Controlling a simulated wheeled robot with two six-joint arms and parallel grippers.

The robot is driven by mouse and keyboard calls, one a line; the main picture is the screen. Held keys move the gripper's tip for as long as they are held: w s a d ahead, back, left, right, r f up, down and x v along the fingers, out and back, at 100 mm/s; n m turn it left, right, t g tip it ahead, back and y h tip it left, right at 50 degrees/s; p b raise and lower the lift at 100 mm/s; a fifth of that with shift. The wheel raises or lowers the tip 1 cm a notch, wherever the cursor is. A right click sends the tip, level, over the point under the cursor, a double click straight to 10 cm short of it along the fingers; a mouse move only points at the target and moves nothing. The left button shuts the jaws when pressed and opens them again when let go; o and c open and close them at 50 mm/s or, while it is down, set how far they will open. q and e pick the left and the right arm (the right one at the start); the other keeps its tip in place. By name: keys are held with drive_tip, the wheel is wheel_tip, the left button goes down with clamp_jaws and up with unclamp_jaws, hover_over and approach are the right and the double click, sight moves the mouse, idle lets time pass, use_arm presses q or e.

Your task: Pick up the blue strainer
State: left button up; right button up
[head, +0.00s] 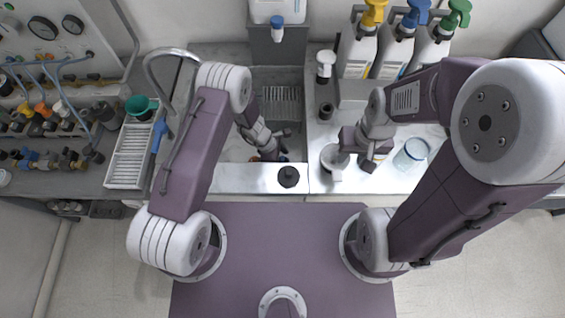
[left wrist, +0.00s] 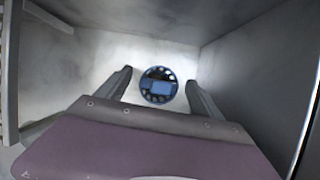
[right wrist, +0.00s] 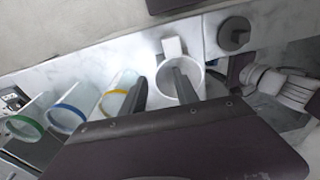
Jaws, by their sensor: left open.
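The blue strainer (left wrist: 158,88) is a round disc with a ring of holes, lying on the floor of the metal sink. In the left wrist view my left gripper (left wrist: 159,77) is open, and the strainer shows between its two fingers, with a gap to each. Whether the fingers are level with it or still above it, I cannot tell. In the head view my left gripper (head: 270,150) reaches down into the sink, and its arm hides most of the strainer. My right gripper (right wrist: 160,78) has its fingers apart beside a white mug (right wrist: 197,72); it also shows in the head view (head: 366,160).
The sink walls (left wrist: 255,60) stand close around the left gripper. A black knob (head: 288,177) sits on the front ledge. A blue-rimmed clear jar (head: 411,155) stands on the right counter. A white rack (head: 130,155) with a green cup (head: 140,107) is at left. Pump bottles (head: 357,50) stand behind.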

use_arm(q)
drive_tip(key=c, duration=1.4)
wheel_tip(320, 180, up, 10)
drive_tip(key=shift+r+p, duration=0.1)
drive_tip(key=shift+p, duration=0.55)
